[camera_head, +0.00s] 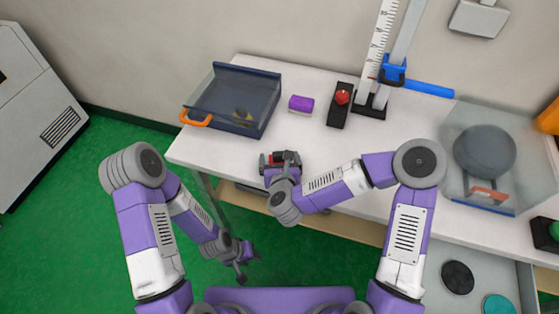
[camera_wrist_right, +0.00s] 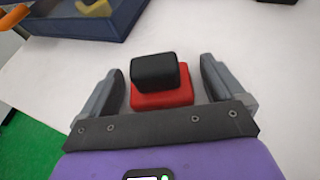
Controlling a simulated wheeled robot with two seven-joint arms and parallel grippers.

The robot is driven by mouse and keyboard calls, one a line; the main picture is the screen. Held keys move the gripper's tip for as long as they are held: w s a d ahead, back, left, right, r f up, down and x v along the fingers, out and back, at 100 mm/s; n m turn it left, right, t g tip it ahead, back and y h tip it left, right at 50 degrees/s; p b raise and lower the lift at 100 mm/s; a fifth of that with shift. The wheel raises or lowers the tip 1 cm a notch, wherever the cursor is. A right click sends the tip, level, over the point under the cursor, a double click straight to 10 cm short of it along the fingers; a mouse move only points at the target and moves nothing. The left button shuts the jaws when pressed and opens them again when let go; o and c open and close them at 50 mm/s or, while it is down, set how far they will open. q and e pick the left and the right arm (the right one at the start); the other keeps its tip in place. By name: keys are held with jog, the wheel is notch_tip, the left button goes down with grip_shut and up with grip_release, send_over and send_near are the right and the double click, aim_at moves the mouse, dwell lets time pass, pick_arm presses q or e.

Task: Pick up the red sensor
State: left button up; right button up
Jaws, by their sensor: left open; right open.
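The red sensor (camera_wrist_right: 160,98), a red block with a black top part, lies on the white table (camera_wrist_right: 60,75). In the head view it shows only partly (camera_head: 276,158), near the table's front edge, mostly hidden by my right gripper (camera_head: 279,157). In the right wrist view my right gripper (camera_wrist_right: 162,66) is open, with one finger on each side of the sensor and a gap visible on both sides. My left gripper (camera_head: 243,264) is open and empty, low over the green floor in front of the table.
Behind the sensor are a blue-edged clear bin (camera_head: 262,92) with an orange handle, a purple cylinder (camera_head: 301,104) and a black box with a red button (camera_head: 338,113). A ruler tower (camera_head: 378,45) stands at the back.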

jog(key=c, duration=1.1)
jog(key=shift+r, duration=0.1)
